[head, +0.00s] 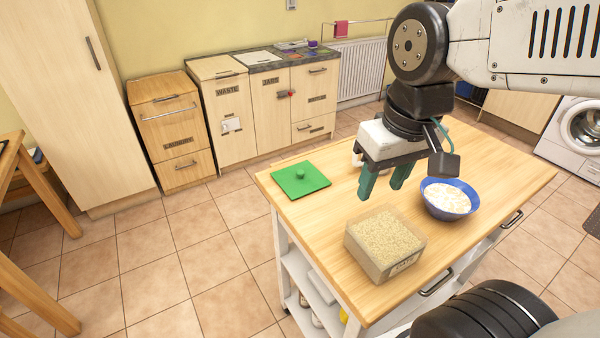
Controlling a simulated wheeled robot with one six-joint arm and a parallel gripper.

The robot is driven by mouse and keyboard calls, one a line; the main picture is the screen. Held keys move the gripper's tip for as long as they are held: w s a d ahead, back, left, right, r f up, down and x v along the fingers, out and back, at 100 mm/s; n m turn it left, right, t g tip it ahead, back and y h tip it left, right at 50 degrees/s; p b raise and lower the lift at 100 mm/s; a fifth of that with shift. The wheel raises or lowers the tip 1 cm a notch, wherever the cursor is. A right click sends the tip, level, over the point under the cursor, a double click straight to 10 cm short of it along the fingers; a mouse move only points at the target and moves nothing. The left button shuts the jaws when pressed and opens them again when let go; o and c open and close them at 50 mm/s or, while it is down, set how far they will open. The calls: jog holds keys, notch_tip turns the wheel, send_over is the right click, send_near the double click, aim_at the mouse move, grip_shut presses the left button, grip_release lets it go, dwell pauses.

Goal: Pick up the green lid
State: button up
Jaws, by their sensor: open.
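The green lid (288,184) is a flat square with a round knob on top. It lies on the wooden top of the kitchen cart (475,150), near the left corner. My gripper (382,184) has teal fingers pointing down and is open. It is above the cart top, to the right of the lid and apart from it. Nothing shows between the fingers. The lid is fully in view.
A clear box of grain (384,243) stands at the cart's front edge. A blue bowl (435,205) with pale contents stands to its right. A whitish object (357,160) is partly hidden behind my gripper. The wood around the lid is clear.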

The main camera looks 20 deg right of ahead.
jog(key=w+a+f+t, duration=0.1)
jog(key=w+f, duration=0.2)
jog(key=w, duration=0.9)
jog(key=n+t, duration=0.2)
send_near(300, 171)
jog(key=w, duration=0.1)
jog(key=shift+y, duration=0.4)
jog(key=x, duration=0.5)
jog(key=s+x, duration=0.1)
jog(key=x, duration=0.2)
jog(key=shift+d+f, duration=0.35)
grip_shut()
